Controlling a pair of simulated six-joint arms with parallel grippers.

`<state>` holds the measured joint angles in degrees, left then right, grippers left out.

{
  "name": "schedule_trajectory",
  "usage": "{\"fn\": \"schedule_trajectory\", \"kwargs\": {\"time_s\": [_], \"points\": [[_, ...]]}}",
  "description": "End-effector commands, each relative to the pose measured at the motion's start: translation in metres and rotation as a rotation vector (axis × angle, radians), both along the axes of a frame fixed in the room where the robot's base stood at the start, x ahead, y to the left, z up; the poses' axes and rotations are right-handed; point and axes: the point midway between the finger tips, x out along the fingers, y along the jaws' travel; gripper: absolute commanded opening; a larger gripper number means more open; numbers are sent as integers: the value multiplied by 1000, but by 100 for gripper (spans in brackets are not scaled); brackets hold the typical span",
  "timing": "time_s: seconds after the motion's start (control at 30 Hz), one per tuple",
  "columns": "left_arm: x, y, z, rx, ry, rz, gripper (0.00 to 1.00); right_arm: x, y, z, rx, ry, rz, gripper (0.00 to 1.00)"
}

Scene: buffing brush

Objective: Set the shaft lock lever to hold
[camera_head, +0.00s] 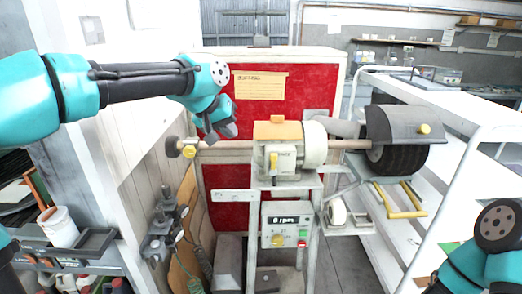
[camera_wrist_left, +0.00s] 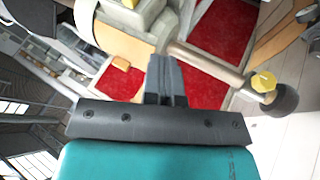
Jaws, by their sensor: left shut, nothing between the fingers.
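The buffing machine's pale motor housing (camera_head: 313,145) stands on a metal stand, with a shaft (camera_head: 237,145) running out to the left. A small yellow lever (camera_head: 273,162) stands upright on the housing's front, beside a small label too fine to read. I take this for the shaft lock lever. My left gripper (camera_head: 211,137) is shut and empty, above the left part of the shaft and left of the housing. Its closed fingers (camera_wrist_left: 165,78) show in the left wrist view, near the shaft (camera_wrist_left: 205,60). My right arm shows at lower right, its gripper out of view.
A yellow knob (camera_head: 189,151) sits at the shaft's left end. A black brush wheel (camera_head: 397,158) under a grey guard is on the right. A control box (camera_head: 286,231) with buttons hangs below the housing. A red panel (camera_head: 256,105) stands behind.

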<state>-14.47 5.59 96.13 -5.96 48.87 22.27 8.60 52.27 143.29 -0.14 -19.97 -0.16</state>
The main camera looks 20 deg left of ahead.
Motion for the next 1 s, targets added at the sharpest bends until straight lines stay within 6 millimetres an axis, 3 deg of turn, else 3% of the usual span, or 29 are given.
{"fn": "schedule_trajectory", "kwargs": {"time_s": [0.47, 1.0], "points": [[5, -3, -9, 1, 3, -2, 0, 0, 0, 0, 0, 0, 0, 0], [46, -32, -76, 2, 3, -2, 0, 0, 0, 0, 0, 0, 0, 0]]}}
